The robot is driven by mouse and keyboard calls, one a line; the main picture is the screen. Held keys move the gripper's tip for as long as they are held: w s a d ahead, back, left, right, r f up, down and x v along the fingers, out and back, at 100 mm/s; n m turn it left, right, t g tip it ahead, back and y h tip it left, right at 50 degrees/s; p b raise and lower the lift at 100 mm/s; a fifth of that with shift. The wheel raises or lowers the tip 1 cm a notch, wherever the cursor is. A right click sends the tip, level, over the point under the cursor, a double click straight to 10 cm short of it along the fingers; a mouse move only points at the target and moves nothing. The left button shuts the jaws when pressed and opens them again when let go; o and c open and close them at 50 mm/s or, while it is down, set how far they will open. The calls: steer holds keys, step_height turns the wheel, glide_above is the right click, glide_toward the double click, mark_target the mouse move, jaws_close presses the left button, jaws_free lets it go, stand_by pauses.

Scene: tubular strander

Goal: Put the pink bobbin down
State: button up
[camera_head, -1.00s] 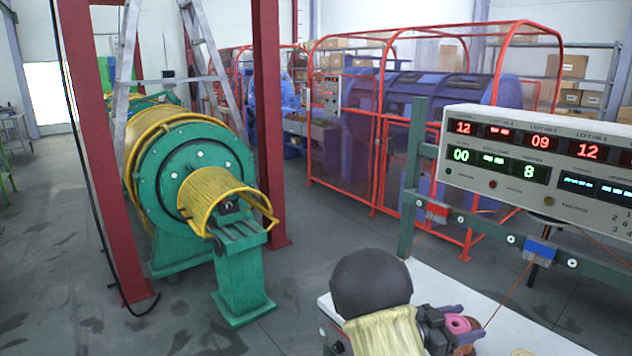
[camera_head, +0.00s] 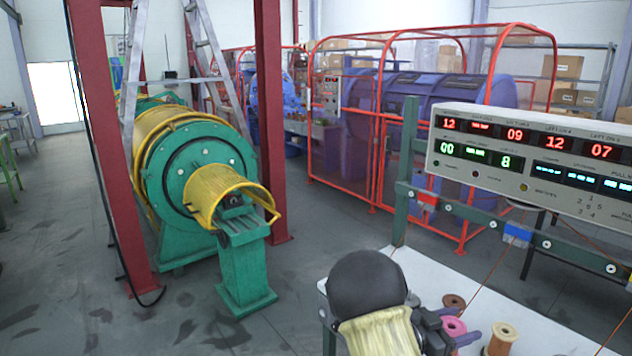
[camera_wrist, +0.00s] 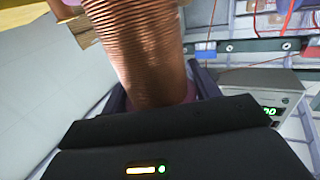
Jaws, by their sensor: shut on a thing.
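The pink bobbin (camera_head: 453,327) shows its round pink end in the head view, at the white table's front part. My gripper (camera_head: 459,325) is shut on it, with purple fingers on either side. In the wrist view the bobbin's copper-coloured winding (camera_wrist: 145,50) fills the space between the fingers, and a bit of pink flange shows near the gripper body. My arm hides the bobbin's lower part in the head view. I cannot tell whether it touches the table.
A green rail with a display box (camera_head: 540,150) stands above the table's far right.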

mark_target(445, 319)
steer(key=shift+w+a+f+n+t+y+p, duration=0.2)
steer(key=shift+w+a+f+n+t+p, duration=0.1)
steer(key=shift+w+a+n+t, duration=0.15)
steer(key=shift+w+a+f+n+t+y+p, duration=0.25)
steer(key=shift+w+a+t+p, duration=0.1)
steer(key=shift+w+t, duration=0.2)
steer(key=shift+a+f+n+t, duration=0.1)
steer(key=shift+a+n+t, duration=0.2)
steer(key=shift+a+t, duration=0.1)
steer(key=s+a+f+n+t+y+p, duration=0.2)
steer(key=a+f+n+t+y+p, duration=0.5)
steer(key=y, duration=0.9)
steer(key=a+f+n+t, duration=0.3)
steer(key=a+f+n, duration=0.2)
steer(key=a+f, duration=0.1)
steer(key=shift+a+n, duration=0.4)
steer(key=shift+a, duration=0.15)
steer(key=shift+s+y, duration=0.1)
steer(key=shift+y, duration=0.15)
steer(key=s+f, duration=0.4)
steer(key=f, duration=0.1)
steer(key=shift+s+f, duration=0.15)
steer(key=shift+f, duration=0.05)
steer(key=shift+d, duration=0.15)
